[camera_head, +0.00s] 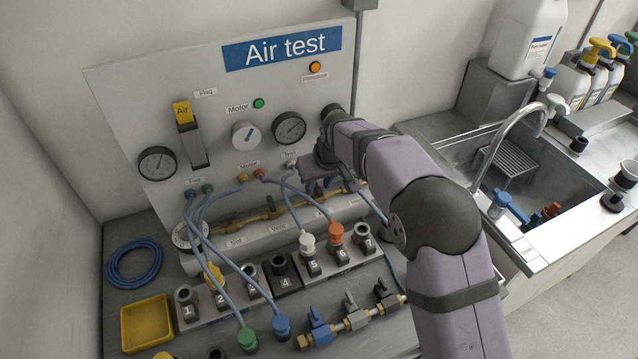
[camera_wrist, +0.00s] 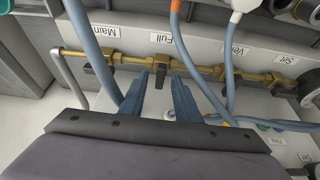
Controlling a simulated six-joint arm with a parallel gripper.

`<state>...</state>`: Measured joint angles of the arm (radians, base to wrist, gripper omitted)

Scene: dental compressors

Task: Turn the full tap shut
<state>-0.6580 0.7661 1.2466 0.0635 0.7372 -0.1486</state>
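The full tap is a short black handle (camera_wrist: 160,77) on a brass pipe (camera_wrist: 130,59), below the "Full" label (camera_wrist: 167,40) in the wrist view. The handle points across the pipe, toward my gripper. My gripper (camera_wrist: 157,84) is open, with one blue-grey finger on each side of the handle. I see a gap on both sides; whether the fingers reach its full depth I cannot tell. In the head view my gripper (camera_head: 322,185) is in front of the panel's lower right, and my arm hides the full tap there.
The "Main" tap (camera_wrist: 91,69) is left of the full tap in the wrist view. A blue hose (camera_wrist: 92,48) passes close to the left finger; another (camera_wrist: 190,62) passes to the right. In the head view, numbered sockets (camera_head: 284,278) and a sink (camera_head: 535,180) lie nearby.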

